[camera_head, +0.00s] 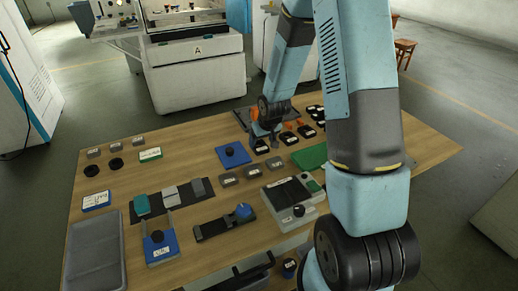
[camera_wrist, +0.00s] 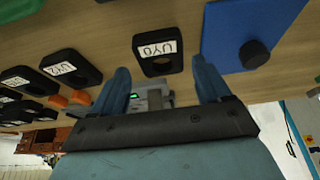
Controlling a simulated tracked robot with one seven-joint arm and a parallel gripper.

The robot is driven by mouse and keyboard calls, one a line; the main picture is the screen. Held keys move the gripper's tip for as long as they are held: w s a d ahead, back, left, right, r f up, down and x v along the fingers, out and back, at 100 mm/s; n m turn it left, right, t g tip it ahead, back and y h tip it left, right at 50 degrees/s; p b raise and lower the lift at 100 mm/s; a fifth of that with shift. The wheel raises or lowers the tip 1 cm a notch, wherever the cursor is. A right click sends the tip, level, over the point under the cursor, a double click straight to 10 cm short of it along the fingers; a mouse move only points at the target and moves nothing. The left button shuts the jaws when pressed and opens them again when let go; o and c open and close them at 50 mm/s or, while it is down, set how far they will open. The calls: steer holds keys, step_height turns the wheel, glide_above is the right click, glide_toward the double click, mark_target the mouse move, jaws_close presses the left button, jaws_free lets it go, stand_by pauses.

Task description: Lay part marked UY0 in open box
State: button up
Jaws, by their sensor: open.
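The part marked UY0 (camera_wrist: 158,62) is a black rounded block with a white label and a hole. In the wrist view it lies on the wooden table beyond the fingertips, between their lines. In the head view it is the black piece (camera_head: 261,147) right of the blue plate. My gripper (camera_wrist: 163,78) is open and empty, its two blue fingers spread apart. In the head view my gripper (camera_head: 264,136) is low over the table by this part, partly hidden by my arm. A grey shallow tray (camera_head: 95,262) lies at the front left; I cannot tell which container is the open box.
The blue plate with a black knob (camera_wrist: 255,30) lies close beside UY0. Part UY2 (camera_wrist: 70,68) and several similar black parts lie on its other side, with orange pieces (camera_wrist: 80,98) near. A grey box with black panels (camera_head: 292,192) stands nearer the front.

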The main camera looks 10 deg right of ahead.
mark_target(261, 147)
steer(key=shift+x, duration=1.8)
steer(key=shift+c, duration=0.4)
steer(key=c, duration=1.3)
